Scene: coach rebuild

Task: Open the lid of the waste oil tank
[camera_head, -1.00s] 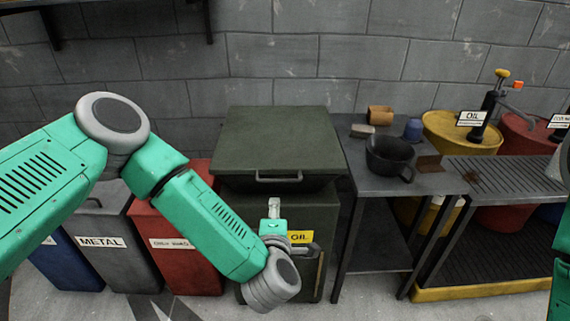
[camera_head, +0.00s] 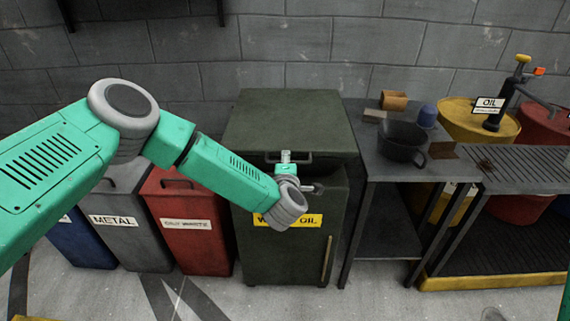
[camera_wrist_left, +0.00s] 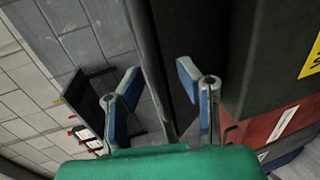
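The waste oil tank (camera_head: 285,255) is a dark green cabinet with a yellow label, partly hidden by my left arm. A bar handle (camera_head: 304,158) is on the lid's front edge. My left gripper (camera_head: 287,157) is at the front of the lid, overlapping the handle in the head view. In the left wrist view the gripper (camera_wrist_left: 158,82) has its two blue-grey fingers spread apart, with dark surfaces behind the gap. I cannot tell whether the handle lies between them. My right gripper is out of view.
Left of the tank stand a red bin (camera_head: 190,235), a grey metal bin (camera_head: 135,240) and a blue bin (camera_head: 80,240). A metal table (camera_head: 395,165) with a dark pot (camera_head: 402,143) stands right of the tank. A block wall is behind. The floor in front is clear.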

